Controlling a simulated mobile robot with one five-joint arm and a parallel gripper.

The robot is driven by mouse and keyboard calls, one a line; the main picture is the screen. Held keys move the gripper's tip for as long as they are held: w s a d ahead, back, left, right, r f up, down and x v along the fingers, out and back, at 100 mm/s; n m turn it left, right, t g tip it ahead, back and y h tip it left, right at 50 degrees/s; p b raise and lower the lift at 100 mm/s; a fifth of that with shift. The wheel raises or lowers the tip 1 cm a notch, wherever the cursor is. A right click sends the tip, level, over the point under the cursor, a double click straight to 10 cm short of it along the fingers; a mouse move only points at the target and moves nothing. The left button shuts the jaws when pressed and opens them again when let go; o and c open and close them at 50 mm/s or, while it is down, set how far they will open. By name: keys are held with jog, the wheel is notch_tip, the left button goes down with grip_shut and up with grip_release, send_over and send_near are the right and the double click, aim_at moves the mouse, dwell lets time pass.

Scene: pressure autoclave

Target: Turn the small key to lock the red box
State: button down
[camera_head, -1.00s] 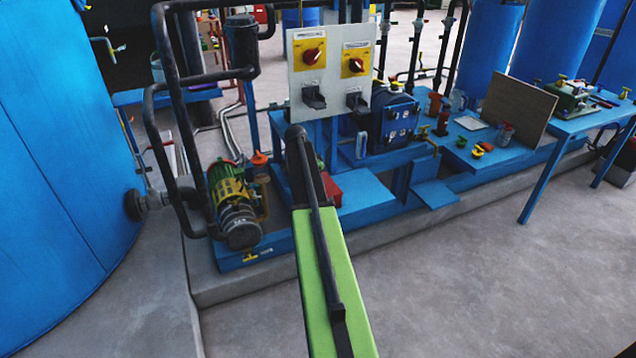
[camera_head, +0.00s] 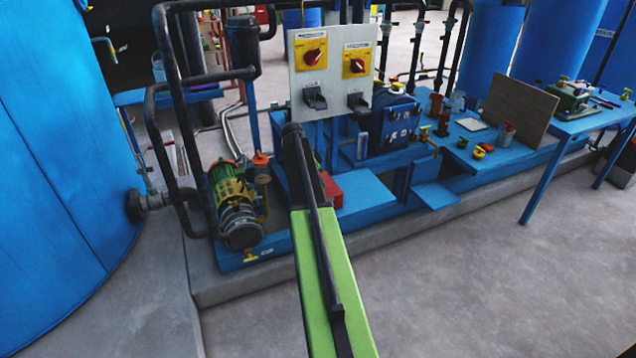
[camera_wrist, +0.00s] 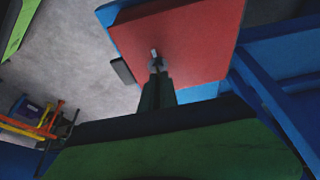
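The red box (camera_head: 332,190) sits low on the blue platform in the head view, partly hidden behind my green and black arm. In the wrist view, the red face of the box (camera_wrist: 195,45) fills the upper middle. The small grey key (camera_wrist: 154,54) stands out from that face. My gripper (camera_wrist: 156,70) is at the key, its two narrow dark fingers close together with the key's metal between their tips. It looks shut on the key. The gripper is hidden in the head view.
A grey panel (camera_head: 330,75) with two red-and-yellow switches stands above and behind the arm. A green and yellow motor (camera_head: 234,207) stands left of the box. A blue box-shaped unit (camera_head: 395,122) is at the right. The grey floor in front is clear.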

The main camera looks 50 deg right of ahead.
jog(key=c, duration=1.6)
grip_release()
jog(key=shift+w+a+f, duration=0.1)
jog(key=shift+w+f, duration=0.05)
jog(key=shift+w, duration=0.15)
jog(key=shift+c, duration=0.2)
jog(key=shift+s, duration=0.1)
jog(key=shift+r, duration=0.2)
jog(key=p+v, duration=1.6)
jog(key=v, duration=0.1)
